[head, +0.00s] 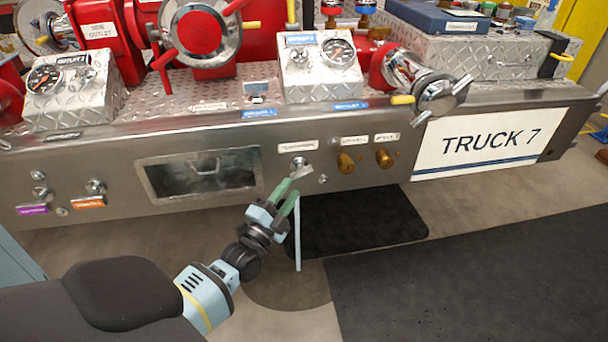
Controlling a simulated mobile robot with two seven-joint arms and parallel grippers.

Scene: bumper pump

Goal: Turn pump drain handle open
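A small silver handle (301,165) sits on the steel front panel of the bumper, just under a white label too small to read surely. I take it for the pump drain handle. Its lever points down and to the right. My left gripper (291,188) reaches up from the lower left, with its green fingertips just below the handle. The two fingers are apart, with nothing visible between them. I cannot tell whether a fingertip touches the handle. My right gripper is not in view.
Two brass knobs (365,161) stick out right of the handle. A recessed opening (200,174) lies to its left, with silver valves with purple and orange tags (90,195) farther left. A silver-capped outlet (430,85) overhangs at the upper right.

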